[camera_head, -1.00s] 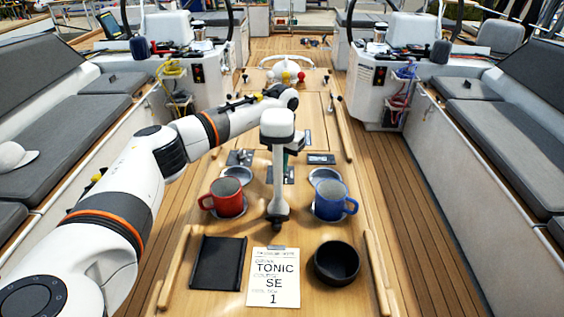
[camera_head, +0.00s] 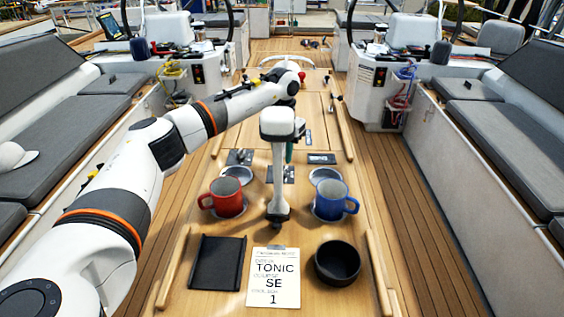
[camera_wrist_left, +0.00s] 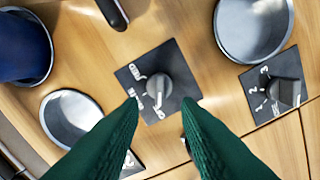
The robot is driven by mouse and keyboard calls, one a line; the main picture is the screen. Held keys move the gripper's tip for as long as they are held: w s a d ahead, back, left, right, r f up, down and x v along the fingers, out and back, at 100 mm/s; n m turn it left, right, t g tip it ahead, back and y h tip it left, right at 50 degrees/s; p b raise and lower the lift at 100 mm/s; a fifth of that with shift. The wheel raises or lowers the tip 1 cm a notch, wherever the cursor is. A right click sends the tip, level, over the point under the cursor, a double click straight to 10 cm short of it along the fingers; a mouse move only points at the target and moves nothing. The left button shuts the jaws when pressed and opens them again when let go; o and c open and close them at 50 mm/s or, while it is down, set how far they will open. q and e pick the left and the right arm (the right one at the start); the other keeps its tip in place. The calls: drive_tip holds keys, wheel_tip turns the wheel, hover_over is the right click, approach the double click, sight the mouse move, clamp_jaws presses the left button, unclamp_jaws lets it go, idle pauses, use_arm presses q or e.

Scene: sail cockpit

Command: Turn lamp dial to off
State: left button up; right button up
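A small grey dial knob on a dark square plate with white lettering (camera_wrist_left: 152,88) is in the middle of the left wrist view. The lettering is too small to read surely. The plate also shows in the head view (camera_head: 288,175), partly hidden. My left gripper (camera_wrist_left: 160,104) has two green fingers set apart, empty, with tips just below and to either side of the knob in the picture. In the head view its green fingers (camera_head: 290,152) show above the plate, partly hidden by a white upright part. My right gripper is out of view.
A second dial with numbers (camera_wrist_left: 284,92) sits at the right of the wrist view. On the table are a red mug (camera_head: 226,198), a blue mug (camera_head: 331,201), a black bowl (camera_head: 337,263), a black tray (camera_head: 217,264) and a note card (camera_head: 273,280).

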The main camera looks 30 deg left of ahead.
use_arm(q)
wheel_tip(320, 180, up, 9)
drive_tip(key=b, duration=0.1)
drive_tip(key=shift+f, duration=0.2)
idle(0.4)
